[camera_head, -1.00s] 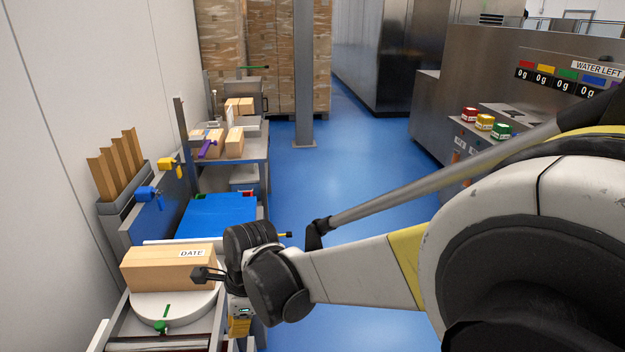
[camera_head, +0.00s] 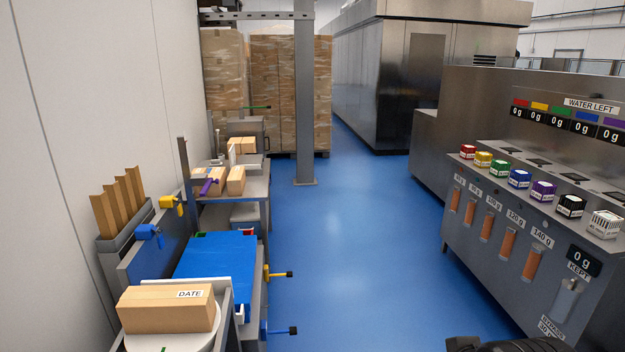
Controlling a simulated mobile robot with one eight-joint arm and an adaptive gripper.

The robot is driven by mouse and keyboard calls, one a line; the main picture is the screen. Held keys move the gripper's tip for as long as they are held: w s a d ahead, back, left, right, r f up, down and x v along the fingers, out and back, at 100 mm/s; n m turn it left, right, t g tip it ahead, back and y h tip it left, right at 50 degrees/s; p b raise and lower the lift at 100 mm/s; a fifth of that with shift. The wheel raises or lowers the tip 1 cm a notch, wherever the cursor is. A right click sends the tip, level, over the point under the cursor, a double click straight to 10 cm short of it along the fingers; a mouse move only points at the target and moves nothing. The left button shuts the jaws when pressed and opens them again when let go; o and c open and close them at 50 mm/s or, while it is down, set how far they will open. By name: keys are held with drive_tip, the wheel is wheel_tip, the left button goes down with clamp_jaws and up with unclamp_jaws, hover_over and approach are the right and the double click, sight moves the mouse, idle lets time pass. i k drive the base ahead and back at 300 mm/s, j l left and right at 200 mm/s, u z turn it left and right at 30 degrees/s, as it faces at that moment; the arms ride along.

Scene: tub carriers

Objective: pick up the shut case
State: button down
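A shut cardboard case (camera_head: 167,310) with a white DATE label sits on a round white turntable (camera_head: 204,336) at the lower left. The case looks level and its top is closed. My gripper is not in view. Only a dark piece of my arm shows at the bottom edge, right of centre, well apart from the case.
A blue surface (camera_head: 215,262) lies just behind the case, with yellow and blue handles (camera_head: 280,331) sticking out over the aisle. Smaller cartons (camera_head: 236,181) stand on a shelf beyond. A machine (camera_head: 540,240) lines the right. The blue floor between is clear.

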sight(178, 307)
drive_tip(key=i+l+u, duration=0.1)
drive_tip(key=u, duration=0.35)
drive_tip(key=l+u, duration=0.55)
drive_tip(key=u, duration=0.3)
drive_tip(key=l+u, duration=0.25)
drive_tip(key=u, duration=0.15)
drive_tip(key=i+l+u, duration=0.1)
drive_tip(key=l, duration=0.3)
drive_tip(key=i+l, duration=0.2)
drive_tip(key=l, duration=0.2)
drive_tip(key=i+l+u, duration=0.15)
drive_tip(key=l, duration=0.25)
drive_tip(key=i+l, duration=0.15)
drive_tip(key=l, duration=0.25)
drive_tip(key=i+l+u, duration=0.15)
drive_tip(key=l, duration=0.25)
